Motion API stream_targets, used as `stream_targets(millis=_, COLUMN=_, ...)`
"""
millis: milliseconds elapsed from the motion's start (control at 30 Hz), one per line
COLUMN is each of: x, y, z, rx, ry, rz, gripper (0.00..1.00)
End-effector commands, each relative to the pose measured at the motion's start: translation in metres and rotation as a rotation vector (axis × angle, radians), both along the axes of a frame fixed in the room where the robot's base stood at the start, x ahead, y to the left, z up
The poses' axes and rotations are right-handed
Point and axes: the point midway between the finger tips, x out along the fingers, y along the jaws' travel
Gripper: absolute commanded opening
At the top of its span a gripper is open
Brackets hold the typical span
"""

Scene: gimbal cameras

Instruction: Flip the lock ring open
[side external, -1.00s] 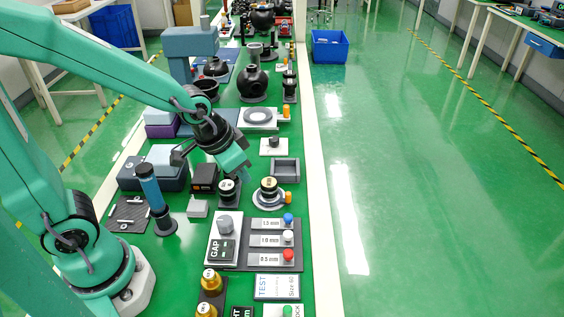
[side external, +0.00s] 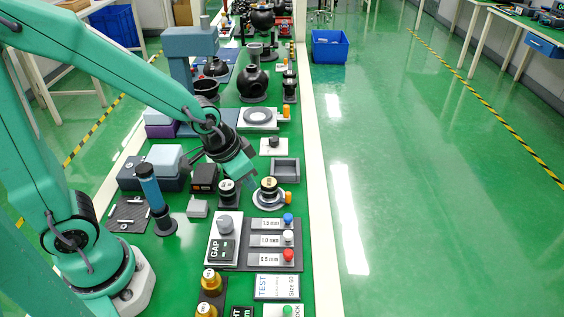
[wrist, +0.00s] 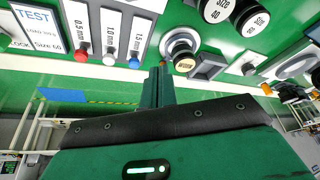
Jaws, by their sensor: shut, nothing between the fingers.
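A pale round ring base (side external: 258,204) with a dark and brass cylinder (side external: 268,186) standing in it and an orange tab (side external: 288,198) at its right is the likeliest lock ring; no label confirms it. In the wrist view the grey ring (wrist: 178,36) and its cylinder (wrist: 184,64) lie just beyond my fingertips. A small orange patch (wrist: 163,63) shows at the tips, partly hidden. My gripper (side external: 252,179) is shut and empty, above and to the left of the cylinder in the side view. It also shows in the wrist view (wrist: 163,72). I cannot tell whether it touches anything.
A dark "Size 60" cylinder (side external: 228,192) stands close on the left. A grey open tray (side external: 285,170) lies behind the ring. The gap panel (side external: 243,268) with blue, white and red knobs is in front. A blue post (side external: 150,187) stands left. The bench's right edge is close.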

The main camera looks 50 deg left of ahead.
Motion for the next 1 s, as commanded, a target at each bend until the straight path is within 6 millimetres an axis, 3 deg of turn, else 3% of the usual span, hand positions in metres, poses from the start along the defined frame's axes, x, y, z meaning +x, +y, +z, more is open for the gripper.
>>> stream_targets(millis=1000, x=0.030, y=-0.008, z=-0.080, rx=-0.002, ry=0.003, rz=-0.001, gripper=0.00)
